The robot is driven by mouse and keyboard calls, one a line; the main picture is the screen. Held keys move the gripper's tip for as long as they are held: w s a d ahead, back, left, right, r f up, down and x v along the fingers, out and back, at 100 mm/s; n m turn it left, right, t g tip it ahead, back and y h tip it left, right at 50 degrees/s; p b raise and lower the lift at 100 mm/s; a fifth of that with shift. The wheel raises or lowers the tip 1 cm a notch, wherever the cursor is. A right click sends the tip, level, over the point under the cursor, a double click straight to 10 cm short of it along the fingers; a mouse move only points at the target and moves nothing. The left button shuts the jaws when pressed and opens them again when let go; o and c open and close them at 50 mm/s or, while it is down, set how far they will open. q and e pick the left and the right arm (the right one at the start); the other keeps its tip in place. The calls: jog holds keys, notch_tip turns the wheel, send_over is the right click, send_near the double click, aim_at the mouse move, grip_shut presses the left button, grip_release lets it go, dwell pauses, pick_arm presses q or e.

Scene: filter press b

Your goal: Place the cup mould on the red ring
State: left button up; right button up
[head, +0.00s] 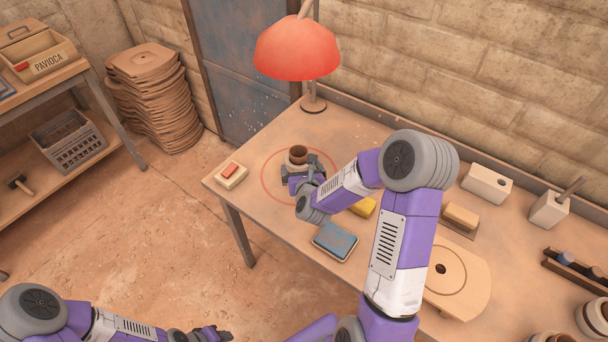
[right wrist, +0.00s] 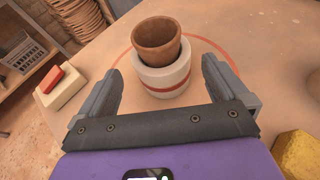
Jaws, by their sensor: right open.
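The cup mould (head: 297,163) is a white round block with a red band and a brown cup standing in its top. It stands upright on the table, inside the thin red ring (head: 264,184) painted there. In the right wrist view the mould (right wrist: 163,80) sits between my fingers, and the ring (right wrist: 222,49) curves behind it. My right gripper (right wrist: 160,80) is open, one finger on each side of the mould, with gaps showing. In the head view the right gripper (head: 300,170) hides the mould's base. My left gripper (head: 212,334) is low at the bottom edge, away from the table; its jaws are unclear.
A red lamp (head: 297,50) stands behind the ring. A block with a red top (head: 231,175) lies left of it. A yellow sponge (head: 363,207) and a blue-topped tin (head: 335,241) lie close to my right arm. A round-holed board (head: 460,285) lies further right.

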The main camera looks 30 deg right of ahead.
jog(key=v, duration=0.5)
dwell(0.4)
